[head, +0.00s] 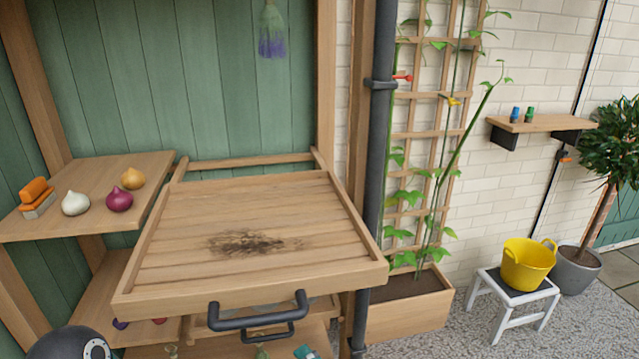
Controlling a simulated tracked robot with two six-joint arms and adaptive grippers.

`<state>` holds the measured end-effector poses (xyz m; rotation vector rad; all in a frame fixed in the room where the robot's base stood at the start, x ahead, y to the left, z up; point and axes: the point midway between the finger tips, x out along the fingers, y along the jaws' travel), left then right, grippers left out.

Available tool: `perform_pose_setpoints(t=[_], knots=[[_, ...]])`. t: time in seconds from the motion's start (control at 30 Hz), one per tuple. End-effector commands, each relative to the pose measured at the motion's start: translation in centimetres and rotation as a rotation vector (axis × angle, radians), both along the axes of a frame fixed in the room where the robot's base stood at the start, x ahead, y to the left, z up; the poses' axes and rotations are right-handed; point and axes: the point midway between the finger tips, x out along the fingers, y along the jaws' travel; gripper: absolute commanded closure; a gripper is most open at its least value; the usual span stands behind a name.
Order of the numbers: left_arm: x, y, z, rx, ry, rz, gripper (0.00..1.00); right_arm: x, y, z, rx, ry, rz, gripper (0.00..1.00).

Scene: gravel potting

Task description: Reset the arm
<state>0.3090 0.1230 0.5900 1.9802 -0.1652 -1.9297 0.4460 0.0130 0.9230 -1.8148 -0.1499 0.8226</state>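Neither of my grippers shows in the head view. A dark rounded part with a pale ring at the bottom left corner looks like a piece of my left arm; its gripper is out of the picture. Nothing of my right arm is visible. The slatted wooden tray top (310,220) in front of me is empty, with a dark soil smudge (250,243) near its middle.
A dark handle (258,322) projects from the tray's front. The left shelf (95,180) holds an orange-topped brush (37,197) and white (75,203), purple (119,198) and golden (132,178) bulbs. A yellow tub (525,268) stands on a stool (512,292) at right.

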Motion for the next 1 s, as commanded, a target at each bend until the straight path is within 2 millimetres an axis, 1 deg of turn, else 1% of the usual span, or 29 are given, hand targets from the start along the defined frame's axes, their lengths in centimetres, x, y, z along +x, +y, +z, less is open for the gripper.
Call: perform_pose_setpoints(t=[0.03,0.07,0.1,0.17,0.2,0.27,0.3,0.37,0.4,0.5,0.6,0.7,1.0], knots=[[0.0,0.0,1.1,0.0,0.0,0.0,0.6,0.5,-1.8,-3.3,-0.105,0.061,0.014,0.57],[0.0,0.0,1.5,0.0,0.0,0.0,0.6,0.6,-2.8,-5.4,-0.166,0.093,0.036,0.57],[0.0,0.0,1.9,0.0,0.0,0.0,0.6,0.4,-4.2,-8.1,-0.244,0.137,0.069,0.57],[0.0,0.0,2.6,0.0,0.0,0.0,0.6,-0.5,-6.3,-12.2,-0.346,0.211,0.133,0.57],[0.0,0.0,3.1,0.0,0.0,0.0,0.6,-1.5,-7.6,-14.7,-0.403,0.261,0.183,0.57],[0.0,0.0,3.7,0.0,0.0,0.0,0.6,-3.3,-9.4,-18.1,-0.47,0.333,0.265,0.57],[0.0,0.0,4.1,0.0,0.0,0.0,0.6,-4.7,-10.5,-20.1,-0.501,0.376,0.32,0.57],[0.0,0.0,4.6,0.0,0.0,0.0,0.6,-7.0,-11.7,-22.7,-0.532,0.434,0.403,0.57],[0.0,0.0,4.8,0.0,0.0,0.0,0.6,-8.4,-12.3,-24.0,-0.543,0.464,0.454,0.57],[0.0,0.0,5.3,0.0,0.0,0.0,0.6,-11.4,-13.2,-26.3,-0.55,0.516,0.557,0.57],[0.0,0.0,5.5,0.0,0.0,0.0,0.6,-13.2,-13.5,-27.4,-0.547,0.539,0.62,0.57],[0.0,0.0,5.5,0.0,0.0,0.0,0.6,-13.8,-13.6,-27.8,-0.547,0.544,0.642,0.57],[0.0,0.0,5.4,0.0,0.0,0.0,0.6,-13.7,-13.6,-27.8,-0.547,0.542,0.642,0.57]])
